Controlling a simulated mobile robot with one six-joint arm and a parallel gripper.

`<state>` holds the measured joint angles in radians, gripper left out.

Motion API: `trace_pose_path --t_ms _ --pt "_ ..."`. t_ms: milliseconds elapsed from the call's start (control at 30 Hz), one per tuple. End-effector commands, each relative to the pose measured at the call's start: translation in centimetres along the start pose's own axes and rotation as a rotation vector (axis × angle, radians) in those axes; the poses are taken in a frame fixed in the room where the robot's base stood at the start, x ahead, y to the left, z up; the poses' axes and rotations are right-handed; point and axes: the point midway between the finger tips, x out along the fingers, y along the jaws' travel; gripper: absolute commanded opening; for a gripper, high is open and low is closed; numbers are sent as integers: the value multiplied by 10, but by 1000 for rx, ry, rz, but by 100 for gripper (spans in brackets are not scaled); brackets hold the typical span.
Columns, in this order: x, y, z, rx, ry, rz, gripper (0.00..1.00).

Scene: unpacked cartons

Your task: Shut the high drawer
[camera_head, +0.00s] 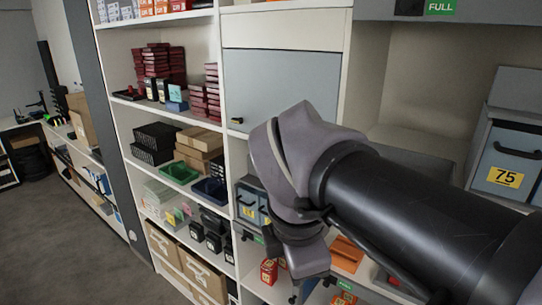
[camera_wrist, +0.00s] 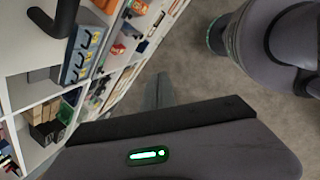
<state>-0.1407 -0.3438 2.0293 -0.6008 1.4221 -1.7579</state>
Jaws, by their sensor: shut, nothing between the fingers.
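A grey front with a dark handle and a green FULL label (camera_head: 440,8) is cut off by the top right edge of the head view. I cannot tell which one is the high drawer, or whether either stands open. My gripper's narrow grey fingers (camera_wrist: 158,90) are together and empty in the wrist view, over the floor. No contact with a drawer shows.
Shelves hold dark red boxes (camera_head: 164,65), green trays (camera_head: 179,172) and brown cartons (camera_head: 200,275). A grey bin labelled 75 (camera_head: 505,165) stands at the right. A black handle (camera_wrist: 62,18) is close in the wrist view. Open floor (camera_head: 75,235) lies at the left.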

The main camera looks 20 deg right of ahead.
Motion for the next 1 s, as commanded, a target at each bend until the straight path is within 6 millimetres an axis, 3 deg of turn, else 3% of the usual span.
trace_pose_path --t_ms 33,100,200,300,467,867,1000 --pt "-57 28 10 -163 -34 -16 0" --pt "-88 50 19 -383 -76 -40 0" --pt "-114 69 26 -597 -116 -73 0" --pt "-121 77 29 -700 -133 -91 0" --pt "-100 75 31 -721 -136 -98 0" --pt "-15 71 45 -718 -134 -97 0" --pt "-12 86 63 -715 -135 -95 0"
